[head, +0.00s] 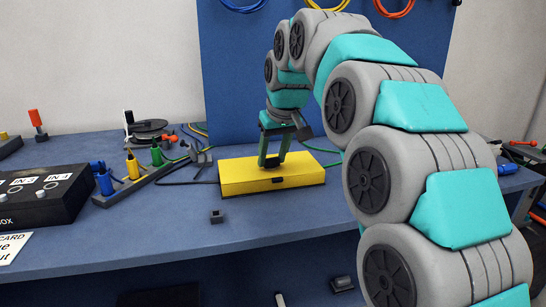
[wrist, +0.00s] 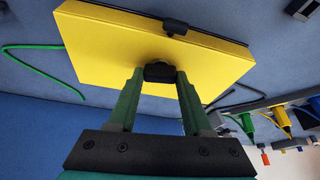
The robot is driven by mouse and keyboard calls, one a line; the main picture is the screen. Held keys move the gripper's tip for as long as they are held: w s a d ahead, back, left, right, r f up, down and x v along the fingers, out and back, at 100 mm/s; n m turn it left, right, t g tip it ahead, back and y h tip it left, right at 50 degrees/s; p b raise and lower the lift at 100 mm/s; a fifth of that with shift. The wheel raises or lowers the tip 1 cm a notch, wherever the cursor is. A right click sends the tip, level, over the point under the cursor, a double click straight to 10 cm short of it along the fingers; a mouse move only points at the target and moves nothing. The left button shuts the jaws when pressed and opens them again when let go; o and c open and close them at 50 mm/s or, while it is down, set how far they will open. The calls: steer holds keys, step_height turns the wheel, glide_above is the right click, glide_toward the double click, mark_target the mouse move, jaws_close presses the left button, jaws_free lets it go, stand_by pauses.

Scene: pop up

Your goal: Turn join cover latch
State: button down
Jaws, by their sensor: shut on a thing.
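A yellow box with a closed lid (head: 240,177) lies on the blue workbench; it also shows in the wrist view (wrist: 110,50). A small black latch (head: 278,181) sits at the middle of its front edge. In the wrist view, a black clasp (wrist: 175,27) shows on the box's upper edge. A black knob (wrist: 160,72) stands on the yellow face. My gripper (head: 272,160) points down at the box top. In the wrist view its green fingers (wrist: 158,76) are shut on the black knob, one finger on each side.
A black box with sockets (head: 45,195) stands at the left of the bench (head: 170,235). Blue, yellow and green plugs (head: 132,168) stand in a rack beside it. A small dark block (head: 216,216) lies in front of the yellow box. Cables lie behind.

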steer(key=shift+m+h, duration=0.4)
steer(key=shift+m, duration=0.6)
steer(key=shift+c, duration=1.6)
jaws_free()
steer(key=v, duration=0.7)
steer(key=shift+s+r, duration=0.2)
steer(key=shift+r, duration=0.15)
steer(key=shift+s, duration=0.15)
